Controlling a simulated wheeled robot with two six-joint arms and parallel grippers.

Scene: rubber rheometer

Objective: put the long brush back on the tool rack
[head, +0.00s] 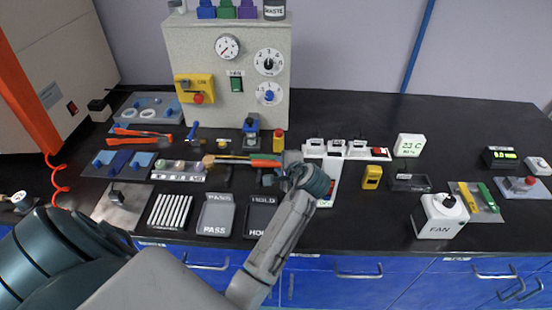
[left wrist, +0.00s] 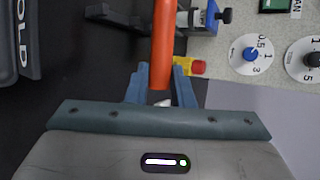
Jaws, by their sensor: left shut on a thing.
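The long brush (head: 235,160) has a tan round end at the left, a green stretch and an orange handle. It lies level across the middle of the bench in the head view. Its orange handle (left wrist: 162,45) runs up from between my left gripper's blue fingers in the left wrist view. My left gripper (left wrist: 162,85) is shut on that handle; in the head view the gripper (head: 279,169) is partly hidden by my wrist. Dark uprights, apparently the tool rack (head: 226,177), show just below the brush. I cannot tell whether the brush touches them. My right gripper is out of view.
A white sample tray (head: 178,176) is left of the rack. The PASS tray (head: 215,215) and HOLD tray (head: 262,216) lie in front. A blue-topped device (head: 251,137) and a yellow-and-red item (head: 279,139) stand behind.

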